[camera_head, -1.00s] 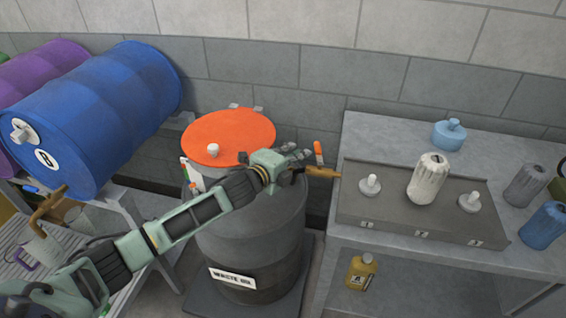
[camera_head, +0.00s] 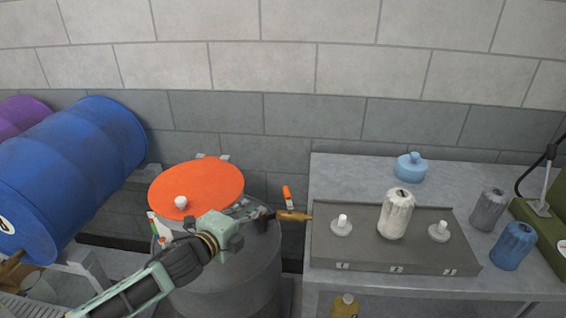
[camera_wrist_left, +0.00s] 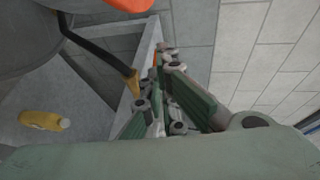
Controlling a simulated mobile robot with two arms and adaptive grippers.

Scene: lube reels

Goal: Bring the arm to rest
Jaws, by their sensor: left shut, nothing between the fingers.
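My left arm comes in from the lower left in the head view. Its gripper (camera_head: 266,216) is over the right part of the grey waste oil drum, by a brass nozzle-like piece (camera_head: 294,216). The fingers are shut with nothing between them. In the left wrist view the gripper (camera_wrist_left: 163,92) is seen close up, with the brass piece (camera_wrist_left: 133,83) beside the fingers on a dark bar. I cannot tell whether they touch. My right gripper is in neither view.
The drum has an orange lid (camera_head: 205,186). A bench (camera_head: 470,185) on the right holds a grey tray (camera_head: 400,257), a white ribbed container (camera_head: 396,213) and other containers. A blue barrel (camera_head: 75,170) lies at left. A yellow bottle (camera_wrist_left: 45,121) is below.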

